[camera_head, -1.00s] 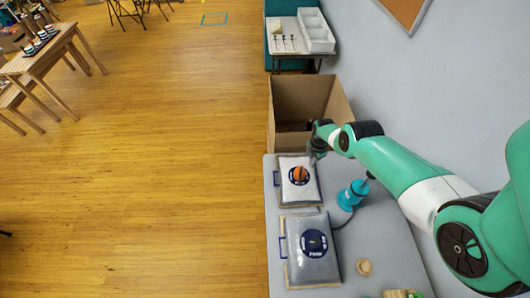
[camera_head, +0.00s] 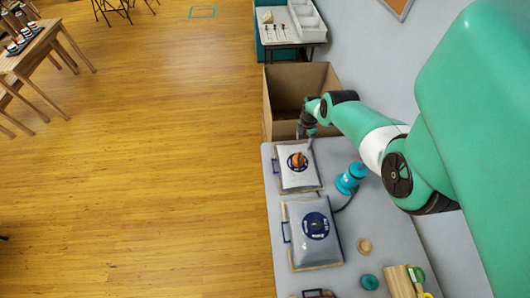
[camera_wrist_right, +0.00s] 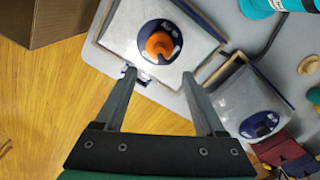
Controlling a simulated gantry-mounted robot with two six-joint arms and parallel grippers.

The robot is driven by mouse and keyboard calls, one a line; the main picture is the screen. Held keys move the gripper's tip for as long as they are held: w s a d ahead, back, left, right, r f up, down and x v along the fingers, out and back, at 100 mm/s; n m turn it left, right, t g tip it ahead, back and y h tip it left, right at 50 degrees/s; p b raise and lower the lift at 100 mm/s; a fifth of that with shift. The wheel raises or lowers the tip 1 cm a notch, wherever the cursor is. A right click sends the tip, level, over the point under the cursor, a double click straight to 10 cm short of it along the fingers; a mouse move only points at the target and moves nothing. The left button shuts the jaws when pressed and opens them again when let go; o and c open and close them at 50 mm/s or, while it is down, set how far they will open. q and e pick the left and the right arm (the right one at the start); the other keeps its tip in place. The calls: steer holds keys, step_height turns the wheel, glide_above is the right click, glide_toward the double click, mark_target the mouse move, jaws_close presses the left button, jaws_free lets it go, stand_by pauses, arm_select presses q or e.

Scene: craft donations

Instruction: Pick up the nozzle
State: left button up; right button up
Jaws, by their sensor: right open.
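The orange nozzle (camera_head: 299,160) sits on the dark blue round valve of the far silver bag (camera_head: 291,178). In the right wrist view the nozzle (camera_wrist_right: 159,45) shows just beyond the fingertips, in line with the gap between them. My right gripper (camera_wrist_right: 159,76) is open and empty. In the head view my right gripper (camera_head: 307,143) is above the far edge of that bag, apart from the nozzle. My left gripper is not in view.
A teal pump (camera_head: 351,178) with a dark hose stands right of the bag. A second silver bag (camera_head: 316,252) lies nearer on the grey table (camera_head: 372,215). An open cardboard box (camera_head: 283,130) is beyond the table. A wooden ring (camera_head: 364,246) lies near the second bag.

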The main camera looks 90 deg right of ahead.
steer(key=o, duration=0.4)
steer(key=shift+c, duration=0.2)
